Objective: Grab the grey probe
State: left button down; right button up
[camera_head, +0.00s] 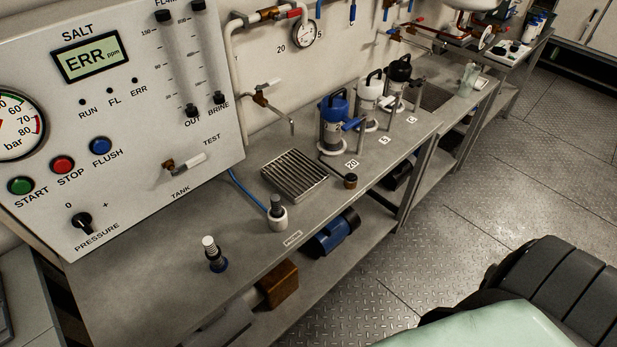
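A grey and dark probe-like piece (276,202) stands upright in a white cup (278,219) on the steel bench (130,290). A blue cable (246,190) runs from beside it toward the panel. A small label (292,238), which seems to read PROBE, is at the bench edge near the cup. Another upright piece, with a pale ribbed top and dark lower part (210,248), stands on a blue base nearer the front left. Neither of my grippers is in view.
A control panel (120,150) rises behind the bench. A slotted drain grate (294,175), a small dark brass-coloured piece (351,181) and a blue canister (333,122) stand farther right. A lower shelf holds a blue device (333,232) and brown block (279,284).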

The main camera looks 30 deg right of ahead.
aim_at(276, 210)
jog(key=l+z, duration=0.15)
jog(key=z, duration=0.45)
jog(key=k+l+z, duration=0.15)
jog(key=k+l, duration=0.35)
